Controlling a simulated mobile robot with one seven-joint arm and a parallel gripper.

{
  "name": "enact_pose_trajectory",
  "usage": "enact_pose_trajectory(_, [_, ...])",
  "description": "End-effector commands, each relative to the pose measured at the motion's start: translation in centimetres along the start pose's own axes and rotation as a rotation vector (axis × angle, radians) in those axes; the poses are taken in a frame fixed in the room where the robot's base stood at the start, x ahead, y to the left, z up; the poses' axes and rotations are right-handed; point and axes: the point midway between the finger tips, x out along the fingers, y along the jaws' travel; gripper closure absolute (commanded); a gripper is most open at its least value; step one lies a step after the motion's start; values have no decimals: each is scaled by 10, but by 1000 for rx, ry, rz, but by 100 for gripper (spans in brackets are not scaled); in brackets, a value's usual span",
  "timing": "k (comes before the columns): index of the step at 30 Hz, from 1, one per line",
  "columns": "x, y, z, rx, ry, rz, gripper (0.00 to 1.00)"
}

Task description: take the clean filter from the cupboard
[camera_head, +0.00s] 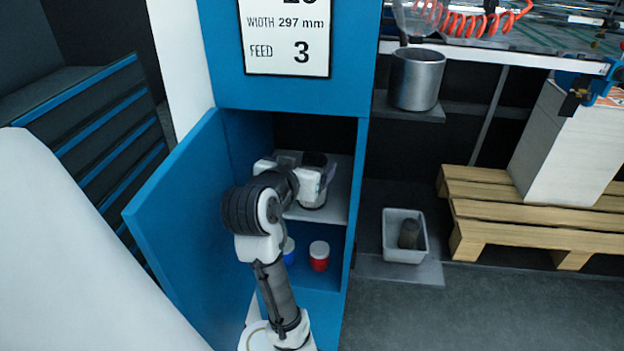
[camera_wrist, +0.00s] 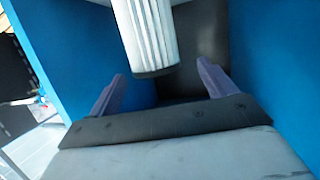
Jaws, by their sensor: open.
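The clean filter is a white pleated cylinder with a dark end cap (camera_wrist: 147,35). In the wrist view it is at the top middle, cut off by the frame edge. In the head view it stands on the cupboard's upper shelf, partly hidden by my arm, with its dark top (camera_head: 315,159) showing. The blue cupboard (camera_head: 178,215) has its door swung open to the left.
A red jar (camera_head: 319,256) and a blue jar (camera_head: 288,251) stand on the lower shelf. Right of the cupboard, a grey bin (camera_head: 388,243) holds a dark cylinder (camera_head: 408,234). A metal pot (camera_head: 416,80) and wooden pallet (camera_head: 520,222) are further right. The cupboard walls are close around my gripper.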

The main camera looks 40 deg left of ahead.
Motion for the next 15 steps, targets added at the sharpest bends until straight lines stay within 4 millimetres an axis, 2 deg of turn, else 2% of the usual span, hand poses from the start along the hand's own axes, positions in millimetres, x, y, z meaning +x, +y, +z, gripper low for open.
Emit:
enact_pose_trajectory(10, [43,5,2,-2,-3,2,17])
enact_pose_trajectory(15, [53,5,2,-1,0,0,17])
